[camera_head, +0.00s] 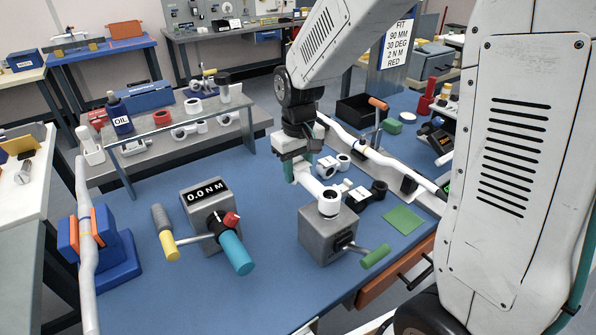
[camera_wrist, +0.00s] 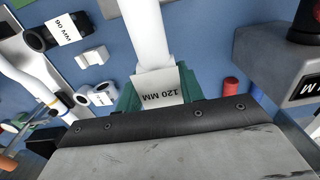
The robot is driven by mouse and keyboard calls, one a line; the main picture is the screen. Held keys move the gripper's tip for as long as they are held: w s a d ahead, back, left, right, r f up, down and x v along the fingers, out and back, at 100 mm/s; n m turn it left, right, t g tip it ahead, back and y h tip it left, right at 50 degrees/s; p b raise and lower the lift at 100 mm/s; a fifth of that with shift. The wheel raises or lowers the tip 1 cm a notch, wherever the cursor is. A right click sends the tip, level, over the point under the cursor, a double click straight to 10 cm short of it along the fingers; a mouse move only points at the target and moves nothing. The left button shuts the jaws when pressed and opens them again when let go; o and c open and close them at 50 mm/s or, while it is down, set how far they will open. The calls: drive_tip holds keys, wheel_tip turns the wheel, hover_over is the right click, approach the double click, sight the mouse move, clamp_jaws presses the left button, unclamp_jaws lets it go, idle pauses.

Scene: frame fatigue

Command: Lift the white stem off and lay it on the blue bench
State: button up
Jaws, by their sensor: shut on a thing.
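The white stem (camera_head: 309,181) is in my gripper (camera_head: 300,172), which is shut on it above the blue bench (camera_head: 285,290). In the wrist view the stem (camera_wrist: 148,32) runs between the green fingers of my gripper (camera_wrist: 158,88), and its end bears a "120 MM" label. In the head view the stem's lower end meets a white ring-shaped clamp at the top of a grey block (camera_head: 318,240) with a green-handled lever. I cannot tell whether the stem touches the block or is clear of it.
A grey torque unit (camera_head: 205,205) reading "0.0 N M" stands left of the block. A blue stand (camera_head: 120,255) holds a white bar at the left. A green pad (camera_head: 403,219) lies to the right. A raised shelf with parts stands behind. The front middle of the bench is clear.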

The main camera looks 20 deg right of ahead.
drive_tip(key=shift+r, duration=2.2)
drive_tip(key=shift+r, duration=1.85)
drive_tip(key=shift+s, duration=0.1)
